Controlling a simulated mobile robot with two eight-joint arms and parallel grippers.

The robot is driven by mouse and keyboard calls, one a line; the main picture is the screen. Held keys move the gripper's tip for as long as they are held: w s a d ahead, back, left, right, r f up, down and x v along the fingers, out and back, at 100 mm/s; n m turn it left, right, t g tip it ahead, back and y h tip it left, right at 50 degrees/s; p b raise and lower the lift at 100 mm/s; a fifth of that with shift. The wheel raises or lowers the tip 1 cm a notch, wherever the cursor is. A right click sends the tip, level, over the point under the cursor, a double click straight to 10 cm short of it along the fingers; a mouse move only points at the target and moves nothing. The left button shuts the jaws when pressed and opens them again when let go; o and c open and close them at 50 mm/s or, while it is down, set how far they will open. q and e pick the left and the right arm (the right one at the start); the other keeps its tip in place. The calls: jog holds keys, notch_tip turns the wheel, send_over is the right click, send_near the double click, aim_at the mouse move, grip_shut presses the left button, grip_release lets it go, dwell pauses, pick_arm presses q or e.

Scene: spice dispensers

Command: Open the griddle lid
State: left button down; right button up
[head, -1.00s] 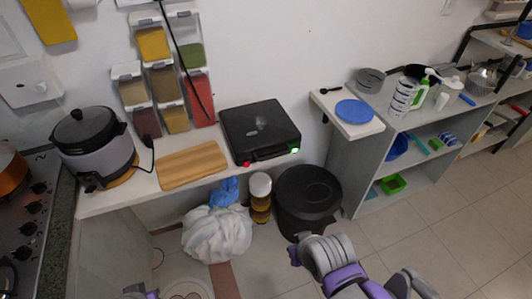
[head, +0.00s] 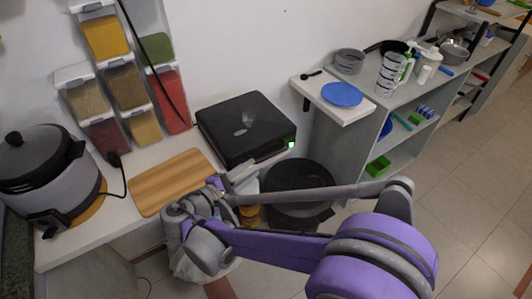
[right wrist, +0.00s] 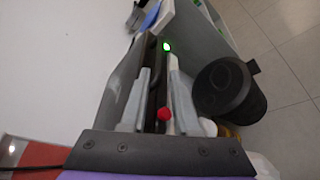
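The black griddle (head: 246,122) sits on the white shelf against the wall with its lid down. A green light shows at its front right corner. My right gripper (head: 244,175) is at the griddle's front edge. In the right wrist view, its two grey fingers (right wrist: 160,88) are apart, with the griddle's dark front edge or handle (right wrist: 155,75) running between them. A red knob or light (right wrist: 165,114) shows close to the right finger. I cannot tell whether the fingers touch the griddle. My left gripper is not in view.
A wooden board (head: 172,180) lies left of the griddle, with a grey cooker (head: 48,180) beyond it. Spice dispensers (head: 122,85) hang on the wall behind. A black bin (head: 300,180) stands below. A small shelf with a blue plate (head: 342,94) is at right.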

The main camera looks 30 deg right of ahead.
aim_at(269, 157)
jog(key=x, duration=1)
jog(key=shift+d, duration=0.45)
jog(key=shift+c, duration=0.3)
grip_shut()
jog(key=shift+r, duration=0.1)
dwell(0.5)
